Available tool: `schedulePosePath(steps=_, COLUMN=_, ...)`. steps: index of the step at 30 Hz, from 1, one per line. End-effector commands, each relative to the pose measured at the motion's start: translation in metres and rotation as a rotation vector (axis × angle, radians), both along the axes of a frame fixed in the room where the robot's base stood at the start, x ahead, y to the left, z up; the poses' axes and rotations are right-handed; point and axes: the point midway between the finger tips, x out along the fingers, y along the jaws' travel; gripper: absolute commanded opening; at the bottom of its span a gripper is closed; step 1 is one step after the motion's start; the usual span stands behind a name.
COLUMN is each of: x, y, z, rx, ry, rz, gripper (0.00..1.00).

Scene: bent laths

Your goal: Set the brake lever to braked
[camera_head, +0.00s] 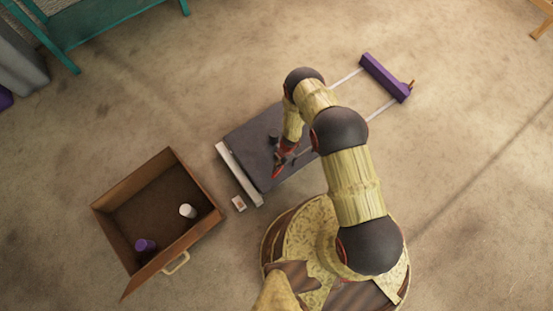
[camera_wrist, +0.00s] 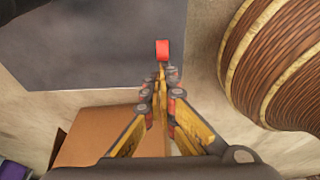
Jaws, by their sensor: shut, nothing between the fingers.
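A red piece that looks like the brake lever (camera_wrist: 162,49) stands at the edge of the dark grey cart deck (camera_wrist: 80,40), just beyond my fingertips in the wrist view. In the head view the red lever (camera_head: 278,172) shows at the deck's lower edge, small and partly confused with my gripper. My gripper (camera_wrist: 160,75) is shut and empty, its tips close to the lever; I cannot tell whether they touch. In the head view my gripper (camera_head: 285,157) is over the lower part of the deck (camera_head: 245,145). The lever's exact setting is not clear.
The cart has a white end strip (camera_head: 239,174) and a purple handle bar (camera_head: 385,77). A brown open box (camera_head: 112,223) at left holds a white cup (camera_head: 187,211) and a purple item (camera_head: 145,246). A small block (camera_head: 239,203) lies beside the cart.

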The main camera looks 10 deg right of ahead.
Motion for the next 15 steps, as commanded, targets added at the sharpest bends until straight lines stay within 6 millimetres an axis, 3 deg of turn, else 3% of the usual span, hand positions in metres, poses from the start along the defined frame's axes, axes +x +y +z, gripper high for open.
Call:
schedulePosePath(steps=9, x=-0.012, y=0.022, z=0.026, rx=0.001, ry=0.001, rz=-0.002, gripper=0.0)
schedulePosePath(steps=15, x=-0.001, y=0.006, z=0.07, rx=0.001, ry=-0.002, rz=-0.008, gripper=0.0)
